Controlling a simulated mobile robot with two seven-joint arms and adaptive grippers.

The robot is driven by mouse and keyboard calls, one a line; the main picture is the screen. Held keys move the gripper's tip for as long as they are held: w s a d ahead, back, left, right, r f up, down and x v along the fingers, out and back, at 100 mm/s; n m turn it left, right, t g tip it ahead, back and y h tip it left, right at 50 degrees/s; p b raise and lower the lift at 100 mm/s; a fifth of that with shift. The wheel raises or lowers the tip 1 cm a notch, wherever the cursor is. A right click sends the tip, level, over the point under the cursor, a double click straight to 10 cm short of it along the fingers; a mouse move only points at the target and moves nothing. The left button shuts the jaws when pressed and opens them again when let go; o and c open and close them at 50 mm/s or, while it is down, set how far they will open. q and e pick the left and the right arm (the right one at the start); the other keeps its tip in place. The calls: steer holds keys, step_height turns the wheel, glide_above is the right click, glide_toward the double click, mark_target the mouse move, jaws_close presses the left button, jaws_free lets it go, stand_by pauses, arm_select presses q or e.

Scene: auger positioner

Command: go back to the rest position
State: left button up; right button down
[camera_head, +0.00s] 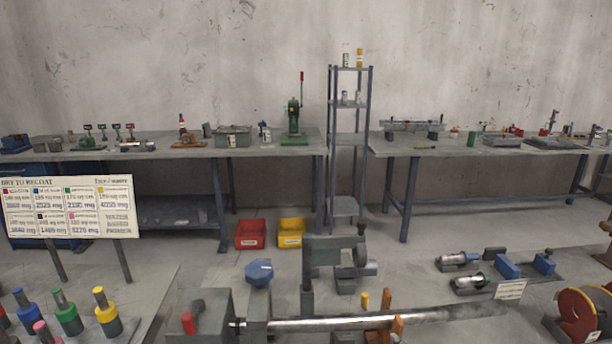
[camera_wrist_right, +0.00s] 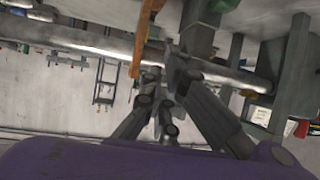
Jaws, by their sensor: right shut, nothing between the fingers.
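Neither of my grippers shows in the head view. In the right wrist view my right gripper (camera_wrist_right: 163,72) is shut and empty, its dark fingers together near the middle of the picture. A long shiny metal tube (camera_head: 335,322) lies across the bottom of the head view, held at its left end by a grey block (camera_head: 205,318). A long metal tube (camera_wrist_right: 90,43) also crosses the right wrist view behind the fingers. I cannot tell whether the fingers touch it. My left gripper is in neither view.
A blue knob (camera_head: 259,273) and a grey upright fixture (camera_head: 334,250) stand behind the tube. Orange brackets (camera_head: 397,328) are beside it. Colour-capped bottles (camera_head: 67,315) stand at left below a sign (camera_head: 70,207). Benches (camera_head: 270,148) and a shelf rack (camera_head: 349,140) line the wall.

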steer(key=s+d+f+m+g+h, duration=0.1)
steer(key=s+f+g, duration=0.2)
steer(key=s+f, duration=0.6)
steer(key=s+d+f+g+h, duration=0.1)
steer(key=s+f+g, duration=0.35)
steer(key=s, duration=0.75)
steer(key=s+d+f+m+g+h, duration=0.1)
steer(key=s+f+g, duration=0.1)
steer(key=s, duration=0.8)
steer(key=s+d+f+g, duration=0.1)
steer(key=s+g, duration=0.2)
steer(key=s, duration=0.7)
steer(key=w+a+f+t+y+p, duration=0.1)
steer(key=w+a+f+t, duration=0.3)
steer(key=w+f+t, duration=0.4)
steer(key=w+p, duration=0.1)
steer(key=w, duration=0.3)
steer(key=shift+a+t, duration=0.2)
steer(key=shift+t, duration=0.15)
